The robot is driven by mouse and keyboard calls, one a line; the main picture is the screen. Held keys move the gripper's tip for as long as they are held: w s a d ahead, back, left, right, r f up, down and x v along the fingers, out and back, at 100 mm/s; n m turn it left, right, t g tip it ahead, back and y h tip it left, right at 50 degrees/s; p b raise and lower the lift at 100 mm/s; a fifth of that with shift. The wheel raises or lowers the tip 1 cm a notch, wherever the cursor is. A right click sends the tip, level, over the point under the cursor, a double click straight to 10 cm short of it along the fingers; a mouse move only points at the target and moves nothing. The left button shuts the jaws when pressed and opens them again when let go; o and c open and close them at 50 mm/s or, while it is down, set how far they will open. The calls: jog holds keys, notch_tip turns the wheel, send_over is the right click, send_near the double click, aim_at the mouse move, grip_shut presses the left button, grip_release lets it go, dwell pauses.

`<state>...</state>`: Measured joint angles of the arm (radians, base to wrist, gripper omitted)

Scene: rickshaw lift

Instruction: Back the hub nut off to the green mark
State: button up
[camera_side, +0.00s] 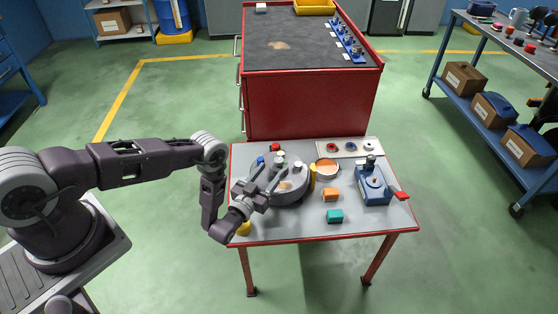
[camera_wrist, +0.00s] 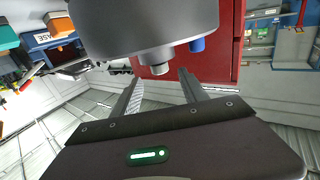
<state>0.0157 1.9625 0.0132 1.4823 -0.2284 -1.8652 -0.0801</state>
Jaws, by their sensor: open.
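A dark grey round hub (camera_side: 291,194) sits on the left part of the small table. It also fills the top of the wrist view (camera_wrist: 150,22). A short grey nut-like piece (camera_wrist: 160,68) sticks out from the hub there, in line with the gap between my fingertips. A blue piece (camera_wrist: 197,44) shows just to its right. My gripper (camera_side: 279,172) is over the hub in the side view. In the wrist view my gripper (camera_wrist: 160,76) has its two fingers apart, with nothing clearly held. Contact with the grey piece cannot be told. I cannot make out a green mark.
On the small table (camera_side: 290,233) are an orange block (camera_side: 330,195), a teal block (camera_side: 335,216), a blue device with a red handle (camera_side: 374,186), and an orange-topped round container (camera_side: 326,168). A pale tray (camera_side: 350,148) lies behind. A red cabinet (camera_side: 305,105) stands beyond the table.

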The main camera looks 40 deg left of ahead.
aim_at(279, 160)
jog(key=w, duration=0.3)
jog(key=w+a, duration=0.1)
jog(key=w, duration=0.2)
jog(key=shift+w+a, duration=0.15)
jog(key=shift+w, duration=0.2)
grip_shut()
jog(key=shift+m+h, duration=0.4)
jog(key=shift+h, duration=0.2)
jog(key=m+h, duration=0.2)
jog(key=h, duration=0.2)
jog(key=shift+a+m, duration=0.1)
jog(key=shift+m, duration=0.3)
jog(key=shift+m+g+h, duration=0.6)
jog(key=shift+m+h, duration=0.65)
jog(key=shift+h, duration=0.7)
jog(key=shift+m+g+h, duration=0.6)
jog(key=shift+m+h, duration=0.65)
jog(key=shift+h, duration=0.7)
grip_release()
